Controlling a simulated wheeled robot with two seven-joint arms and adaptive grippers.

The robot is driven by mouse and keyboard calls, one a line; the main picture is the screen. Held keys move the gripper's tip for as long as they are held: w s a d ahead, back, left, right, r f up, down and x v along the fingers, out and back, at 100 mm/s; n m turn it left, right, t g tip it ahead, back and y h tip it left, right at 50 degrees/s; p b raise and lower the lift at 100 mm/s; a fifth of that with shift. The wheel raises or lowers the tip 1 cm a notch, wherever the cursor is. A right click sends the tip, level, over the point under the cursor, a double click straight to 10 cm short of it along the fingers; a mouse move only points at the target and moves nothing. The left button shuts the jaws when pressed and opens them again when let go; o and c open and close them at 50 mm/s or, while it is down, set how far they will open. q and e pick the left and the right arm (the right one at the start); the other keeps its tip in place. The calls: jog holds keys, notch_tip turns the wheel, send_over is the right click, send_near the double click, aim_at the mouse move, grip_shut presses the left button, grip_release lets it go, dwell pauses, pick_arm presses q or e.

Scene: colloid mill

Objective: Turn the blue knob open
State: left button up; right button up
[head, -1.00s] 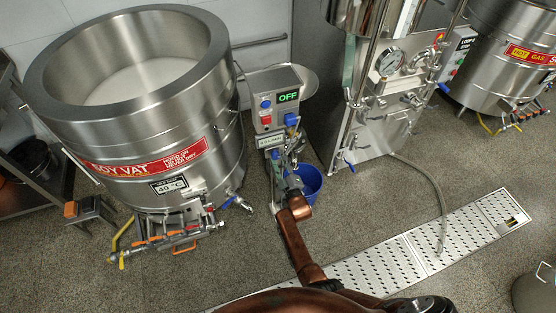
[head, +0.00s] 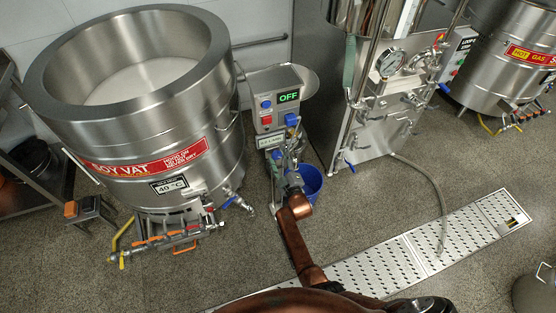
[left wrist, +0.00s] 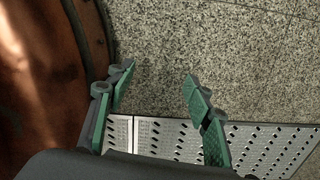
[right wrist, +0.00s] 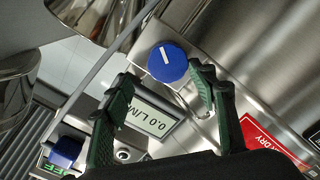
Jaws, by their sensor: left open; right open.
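A blue knob (right wrist: 167,62) with a white pointer line sits on a steel panel in the right wrist view, beside a small display (right wrist: 153,112) reading 0.0 L/M. My right gripper (right wrist: 160,80) is open, and the knob appears between and just beyond its fingertips. I cannot tell whether they touch it. In the head view my right gripper (head: 290,158) is at the front of the mill's control column and hides part of it. My left gripper (left wrist: 155,85) is open and empty above the floor.
A second blue knob (right wrist: 66,150) is near the green display, which reads OFF (head: 289,96) in the head view. The soy vat (head: 130,110) stands close on the left, a steel machine (head: 375,120) on the right. A blue bucket (head: 311,182) is below. A drain grate (head: 420,250) crosses the floor.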

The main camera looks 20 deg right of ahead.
pick_arm(q)
jog(key=shift+d, duration=0.1)
pick_arm(e)
notch_tip(320, 180, up, 8)
jog(key=shift+r, duration=0.1)
